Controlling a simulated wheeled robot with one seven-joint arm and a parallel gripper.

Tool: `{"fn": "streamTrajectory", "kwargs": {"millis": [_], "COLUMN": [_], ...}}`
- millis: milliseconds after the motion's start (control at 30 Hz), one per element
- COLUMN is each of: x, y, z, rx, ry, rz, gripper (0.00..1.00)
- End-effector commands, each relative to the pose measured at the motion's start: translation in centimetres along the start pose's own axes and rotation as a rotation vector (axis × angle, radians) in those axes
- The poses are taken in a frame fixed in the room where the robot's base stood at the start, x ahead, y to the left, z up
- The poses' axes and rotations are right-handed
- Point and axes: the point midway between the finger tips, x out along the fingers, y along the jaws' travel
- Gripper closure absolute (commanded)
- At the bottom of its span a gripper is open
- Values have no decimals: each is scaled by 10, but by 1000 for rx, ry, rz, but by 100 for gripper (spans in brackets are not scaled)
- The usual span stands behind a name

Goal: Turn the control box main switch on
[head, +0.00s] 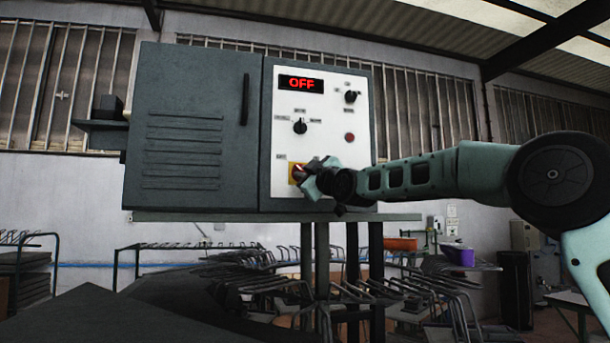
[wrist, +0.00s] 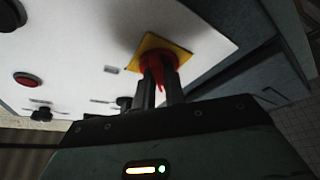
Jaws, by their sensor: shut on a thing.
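The control box (head: 193,135) is a grey cabinet with a white front panel (head: 318,124) at its right side. Its display (head: 301,84) reads OFF in red. The main switch (head: 297,173) is a red rotary handle on a yellow square plate, low on the panel, and my gripper partly hides it in the head view. In the wrist view the red handle (wrist: 160,68) stands on the yellow plate (wrist: 174,47). My gripper (wrist: 163,80) is shut on the handle, with one finger on each side. In the head view my gripper (head: 307,177) reaches in from the right.
Black knobs (head: 300,127) and (head: 351,97) and a red button (head: 349,137) sit on the panel above the switch. The box rests on a grey shelf (head: 250,217) on posts. Metal racks (head: 350,290) stand below.

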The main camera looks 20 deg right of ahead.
Motion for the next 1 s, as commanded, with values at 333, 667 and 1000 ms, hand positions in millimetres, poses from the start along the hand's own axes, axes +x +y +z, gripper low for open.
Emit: {"fn": "streamTrajectory", "kwargs": {"millis": [333, 667, 1000], "x": [-1, 0, 2], "y": [-6, -6, -5], "z": [1, -2, -4], "rx": [165, 448, 748], "ry": [2, 1, -2], "rz": [67, 182, 306], "gripper": [100, 100, 100]}}
